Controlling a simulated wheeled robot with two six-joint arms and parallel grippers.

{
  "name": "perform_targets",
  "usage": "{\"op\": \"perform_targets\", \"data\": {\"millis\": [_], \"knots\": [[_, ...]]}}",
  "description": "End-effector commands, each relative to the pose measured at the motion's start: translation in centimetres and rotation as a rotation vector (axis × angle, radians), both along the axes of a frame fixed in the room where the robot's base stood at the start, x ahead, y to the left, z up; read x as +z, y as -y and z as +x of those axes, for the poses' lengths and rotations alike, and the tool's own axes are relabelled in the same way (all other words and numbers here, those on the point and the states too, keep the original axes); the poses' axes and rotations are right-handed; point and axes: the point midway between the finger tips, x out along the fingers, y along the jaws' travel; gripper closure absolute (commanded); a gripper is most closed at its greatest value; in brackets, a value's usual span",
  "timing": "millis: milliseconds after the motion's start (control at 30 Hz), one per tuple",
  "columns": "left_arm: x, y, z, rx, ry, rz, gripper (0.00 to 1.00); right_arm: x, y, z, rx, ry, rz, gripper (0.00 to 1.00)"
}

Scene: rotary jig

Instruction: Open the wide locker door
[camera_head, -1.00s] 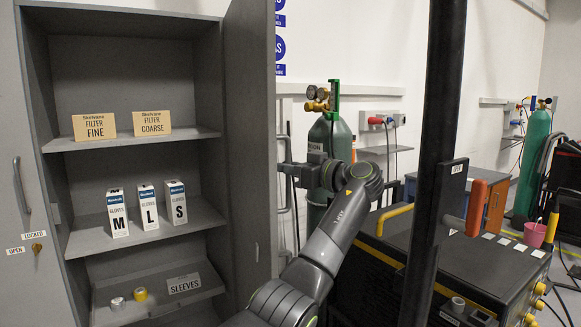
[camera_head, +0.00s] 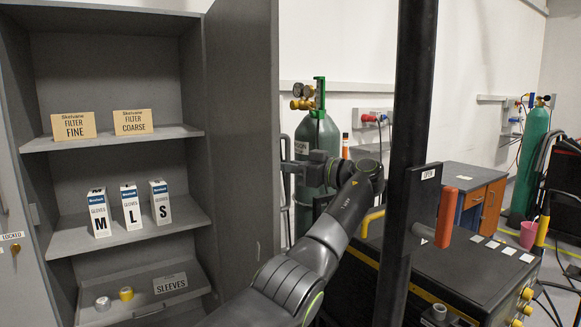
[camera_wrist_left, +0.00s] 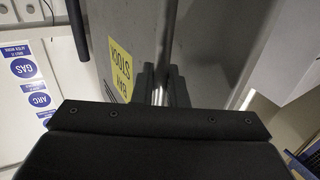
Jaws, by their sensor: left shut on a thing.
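The wide locker door (camera_head: 240,130) is grey and stands swung open on the right side of the locker (camera_head: 110,60). Its vertical bar handle (camera_head: 285,200) is on the door's outer face; it also shows as a metal bar in the left wrist view (camera_wrist_left: 166,45). My left gripper (camera_head: 289,167) is at this handle, with its fingertips partly hidden by the door's edge. In the left wrist view my left gripper (camera_wrist_left: 161,88) is shut around the bar, beside a yellow label (camera_wrist_left: 121,69) on the door. My right gripper is not in view.
Inside are filter cards (camera_head: 75,126), glove boxes (camera_head: 131,208) and two rolls (camera_head: 126,294). A green gas cylinder (camera_head: 318,140) stands behind my arm. A black post (camera_head: 408,100) with an orange handle (camera_head: 446,212) and a dark machine (camera_head: 470,268) stand at the right.

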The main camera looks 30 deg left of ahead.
Motion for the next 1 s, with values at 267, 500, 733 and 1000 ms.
{"op": "perform_targets", "data": {"millis": [267, 500, 733, 1000], "knots": [[0.2, -0.1, 0.0, 0.001, 0.003, 0.001, 0.71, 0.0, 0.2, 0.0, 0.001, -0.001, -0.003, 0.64], [0.3, -0.1, 0.0, 0.0, 0.002, 0.0, 0.71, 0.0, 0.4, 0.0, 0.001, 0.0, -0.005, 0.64], [2.7, -0.1, -0.1, 0.0, 0.006, 0.0, 0.71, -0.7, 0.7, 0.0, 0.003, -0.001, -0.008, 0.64], [7.7, -0.2, -0.1, 0.001, 0.004, 0.002, 0.71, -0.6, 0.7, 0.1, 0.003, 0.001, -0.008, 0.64]]}}
